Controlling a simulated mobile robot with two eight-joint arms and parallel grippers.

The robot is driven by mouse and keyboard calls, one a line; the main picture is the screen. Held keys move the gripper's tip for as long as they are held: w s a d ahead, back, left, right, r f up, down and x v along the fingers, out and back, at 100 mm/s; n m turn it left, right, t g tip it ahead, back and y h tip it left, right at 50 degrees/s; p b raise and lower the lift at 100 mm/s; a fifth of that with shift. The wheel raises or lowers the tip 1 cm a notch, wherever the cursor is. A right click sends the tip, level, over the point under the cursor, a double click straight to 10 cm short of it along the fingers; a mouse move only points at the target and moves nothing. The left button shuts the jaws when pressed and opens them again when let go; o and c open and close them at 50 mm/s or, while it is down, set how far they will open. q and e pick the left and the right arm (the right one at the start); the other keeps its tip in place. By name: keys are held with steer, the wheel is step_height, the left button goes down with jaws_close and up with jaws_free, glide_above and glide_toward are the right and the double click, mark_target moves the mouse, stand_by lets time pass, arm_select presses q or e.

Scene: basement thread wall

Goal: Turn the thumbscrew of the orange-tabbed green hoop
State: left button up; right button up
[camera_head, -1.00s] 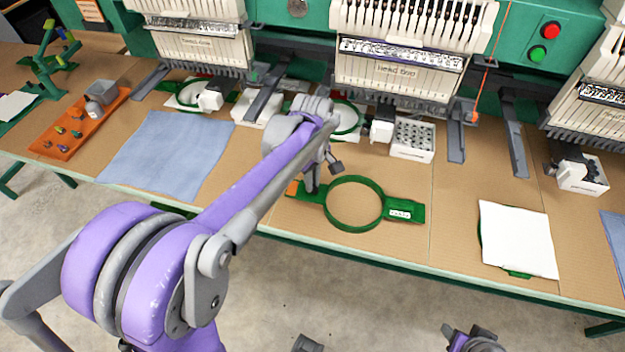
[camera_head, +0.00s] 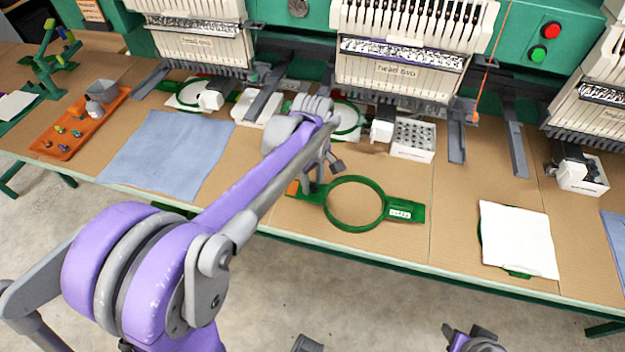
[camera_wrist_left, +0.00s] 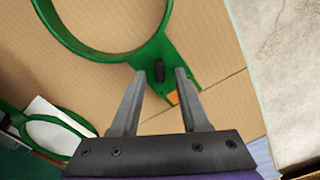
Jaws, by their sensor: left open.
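The green hoop (camera_head: 356,226) lies flat on the table near its front edge, with a white label on its right arm. Its orange tab (camera_head: 293,188) is on its left arm; the tab also shows in the left wrist view (camera_wrist_left: 173,98). The dark thumbscrew (camera_wrist_left: 159,71) stands where the ring meets the tabbed arm. My left gripper (camera_head: 324,178) is over this left end of the hoop. In the left wrist view my left gripper (camera_wrist_left: 161,78) is open, its fingertips on either side of the thumbscrew and apart from it.
A hooped white cloth (camera_head: 518,240) lies to the right, a blue cloth (camera_head: 166,155) to the left. A white box with holes (camera_head: 413,140) and embroidery machines (camera_head: 400,72) stand behind. An orange tray (camera_head: 78,130) is far left.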

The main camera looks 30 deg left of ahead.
mark_target(312, 185)
arm_select(q)
step_height(312, 185, up, 11)
steer(key=p, duration=0.1)
stand_by(0.3)
steer(key=shift+f, duration=0.1)
stand_by(0.3)
steer(key=s+d+f+m+t+p, duration=0.2)
steer(key=s+d+f+m, duration=0.1)
steer(key=s+m, duration=0.4)
steer(key=s+d+f+m+t+p, duration=0.1)
steer(key=s+d+f+m+t, duration=0.2)
steer(key=s+m, duration=0.4)
steer(key=shift+s+d+f+m+p, duration=0.35)
steer(key=shift+s+d, duration=0.25)
steer(key=shift+s, duration=0.5)
